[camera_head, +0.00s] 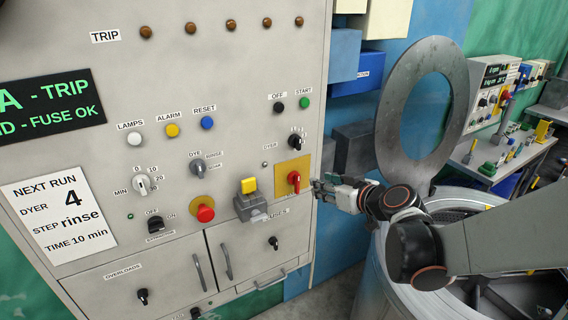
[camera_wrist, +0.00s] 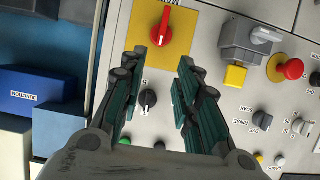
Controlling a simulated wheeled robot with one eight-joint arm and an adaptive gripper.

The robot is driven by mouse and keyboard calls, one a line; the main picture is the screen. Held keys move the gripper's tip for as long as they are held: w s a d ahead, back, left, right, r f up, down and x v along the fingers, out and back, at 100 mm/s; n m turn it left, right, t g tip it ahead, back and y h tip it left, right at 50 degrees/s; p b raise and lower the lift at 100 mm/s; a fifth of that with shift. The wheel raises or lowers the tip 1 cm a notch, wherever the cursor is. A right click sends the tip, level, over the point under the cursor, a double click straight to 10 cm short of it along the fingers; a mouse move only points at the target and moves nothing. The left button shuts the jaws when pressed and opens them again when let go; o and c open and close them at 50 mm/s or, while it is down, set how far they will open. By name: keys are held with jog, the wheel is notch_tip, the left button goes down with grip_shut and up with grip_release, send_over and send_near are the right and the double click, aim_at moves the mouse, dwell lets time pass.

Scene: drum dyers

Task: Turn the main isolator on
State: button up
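The main isolator is a red rotary handle (camera_head: 294,179) on a yellow plate (camera_head: 283,169) at the right edge of the grey control panel. My gripper (camera_head: 318,187) is just right of the handle in the head view. In the wrist view my gripper (camera_wrist: 157,66) is open, its two fingers apart with nothing between them. The fingertips straddle the lower part of the plate, and the handle lies beyond them, apparently untouched.
A grey interlock box with a yellow block (camera_head: 249,186) and a red push button (camera_head: 205,213) are left of the isolator. A black selector knob (camera_head: 296,142) is above it. A metal drum with a raised ring lid (camera_head: 452,105) stands right. Blue boxes (camera_wrist: 36,90) lie beside the panel.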

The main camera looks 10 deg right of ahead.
aim_at(299, 177)
jog(key=b+x, duration=0.3)
jog(key=x, duration=0.9)
jog(key=shift+w+a+f+b, duration=0.1)
jog(key=shift+w+f+b, duration=0.1)
jog(key=shift+b, duration=0.1)
grip_shut()
